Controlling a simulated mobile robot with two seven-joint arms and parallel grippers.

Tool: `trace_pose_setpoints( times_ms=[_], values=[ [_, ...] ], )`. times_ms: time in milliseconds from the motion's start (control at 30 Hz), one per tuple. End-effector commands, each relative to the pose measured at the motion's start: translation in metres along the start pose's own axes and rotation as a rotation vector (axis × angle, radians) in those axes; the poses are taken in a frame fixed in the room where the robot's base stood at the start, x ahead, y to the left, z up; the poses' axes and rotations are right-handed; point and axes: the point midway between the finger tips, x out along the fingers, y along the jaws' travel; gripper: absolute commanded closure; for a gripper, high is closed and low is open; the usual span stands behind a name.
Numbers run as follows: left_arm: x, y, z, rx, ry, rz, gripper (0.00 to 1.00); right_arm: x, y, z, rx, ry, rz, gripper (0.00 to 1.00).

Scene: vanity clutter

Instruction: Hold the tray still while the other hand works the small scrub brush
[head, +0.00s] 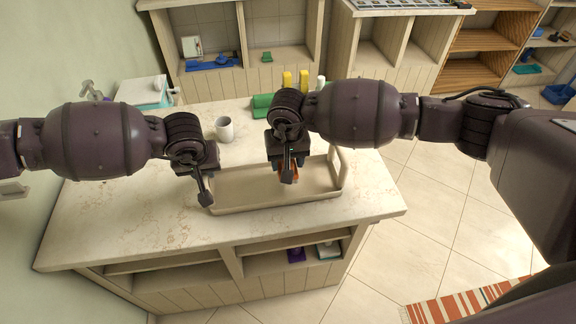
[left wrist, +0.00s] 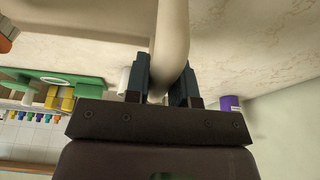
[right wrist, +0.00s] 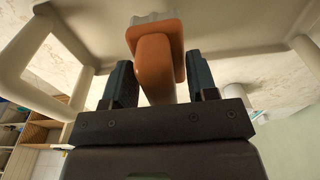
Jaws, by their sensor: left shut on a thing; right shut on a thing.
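The beige tray (head: 262,188) lies on the counter with a raised handle at its right end. My left gripper (head: 205,192) is at the tray's left end. In the left wrist view its fingers (left wrist: 163,85) are shut on the tray's rim or handle (left wrist: 170,40). My right gripper (head: 288,172) is over the inside of the tray. In the right wrist view its fingers (right wrist: 160,85) are around the orange handle of the small scrub brush (right wrist: 155,60). The brush's head is beyond the handle, against the tray floor; whether it touches is hard to tell.
A grey-white mug (head: 224,129) stands behind the tray's left part. A green thing (head: 262,104) and yellow bottles (head: 287,80) stand at the back of the counter (head: 110,205). The counter's left and front areas are clear.

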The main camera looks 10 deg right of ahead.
Motion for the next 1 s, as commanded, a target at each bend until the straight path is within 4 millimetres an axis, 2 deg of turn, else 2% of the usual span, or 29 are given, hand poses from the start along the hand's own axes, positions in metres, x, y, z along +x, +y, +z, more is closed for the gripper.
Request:
trace_pose_setpoints(
  times_ms=[433,967,1000],
  values=[
    [0.000,0.000,0.000,0.000,0.000,0.000,0.98,-0.039,0.000,-0.004,-0.001,0.002,0.000,0.66],
    [0.000,0.000,0.000,0.000,0.000,0.000,0.98,-0.042,0.000,-0.004,0.000,0.001,0.000,0.66],
    [0.000,0.000,0.000,0.000,0.000,0.000,0.74,-0.042,0.000,-0.004,0.000,0.001,0.000,0.66]
  ],
)
